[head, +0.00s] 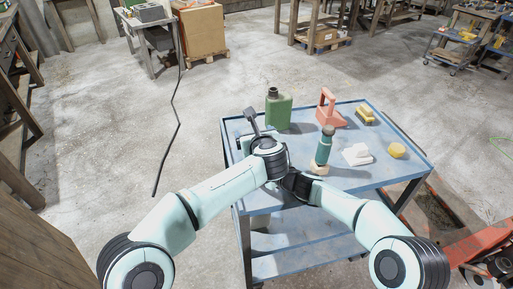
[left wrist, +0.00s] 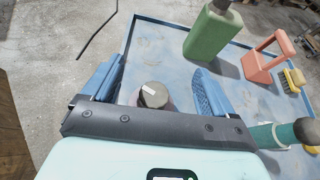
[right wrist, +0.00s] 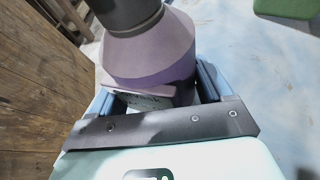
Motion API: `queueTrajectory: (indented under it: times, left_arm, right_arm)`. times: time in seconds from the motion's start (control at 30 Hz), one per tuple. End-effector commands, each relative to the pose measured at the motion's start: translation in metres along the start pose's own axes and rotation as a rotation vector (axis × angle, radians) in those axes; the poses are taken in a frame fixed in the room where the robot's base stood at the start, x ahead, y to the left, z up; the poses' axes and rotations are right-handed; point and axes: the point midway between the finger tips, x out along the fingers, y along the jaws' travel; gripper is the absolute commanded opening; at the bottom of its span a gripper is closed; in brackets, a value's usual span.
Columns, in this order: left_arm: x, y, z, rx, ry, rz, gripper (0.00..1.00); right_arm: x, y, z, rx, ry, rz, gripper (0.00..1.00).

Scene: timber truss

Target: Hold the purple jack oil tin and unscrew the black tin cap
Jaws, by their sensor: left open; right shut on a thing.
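The purple tin (right wrist: 150,52) fills the upper middle of the right wrist view, with a pale label low on its side. My right gripper (right wrist: 155,90) is shut on the tin's body. The black cap (right wrist: 124,12) tops the tin and is cut off by the frame edge. In the left wrist view the cap (left wrist: 153,95) is seen from above with a small white mark. My left gripper (left wrist: 158,76) is open, its blue fingers on either side of the cap and apart from it. In the head view my arms hide the tin.
The blue cart (head: 416,158) also holds a green canister (head: 278,112), a red handled object (head: 330,112), a yellow-and-black brush (head: 365,116), a teal bottle (head: 323,150), a white block (head: 357,155) and a yellow lump (head: 397,150). The teal bottle stands near my left gripper's right side.

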Motion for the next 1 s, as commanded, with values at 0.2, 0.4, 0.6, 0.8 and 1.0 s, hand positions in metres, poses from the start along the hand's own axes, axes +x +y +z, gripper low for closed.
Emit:
queueTrajectory:
  times: [0.2,0.4,0.6,0.8,1.0]
  left_arm:
    - [0.0016,0.0060,0.0017,0.085,0.000,-0.176,0.87]
    - [0.0025,0.0063,0.0012,0.183,0.003,-0.386,0.87]
    - [0.0031,0.0046,-0.0009,0.246,0.011,-0.527,0.87]
    - [0.0042,0.0048,-0.0006,0.283,0.009,-0.613,0.87]
    - [0.0036,0.0044,-0.0003,0.319,0.010,-0.682,0.87]
  right_arm:
    - [-0.0008,-0.0012,0.0017,0.001,-0.003,-0.002,0.06]
    - [-0.0009,-0.0014,0.0018,0.001,-0.003,-0.003,0.06]
    - [-0.0009,-0.0016,0.0017,0.001,-0.003,-0.003,0.06]
    - [-0.0009,-0.0016,0.0017,0.001,-0.003,-0.003,0.06]
    - [-0.0009,-0.0016,0.0017,0.001,-0.003,-0.003,0.06]
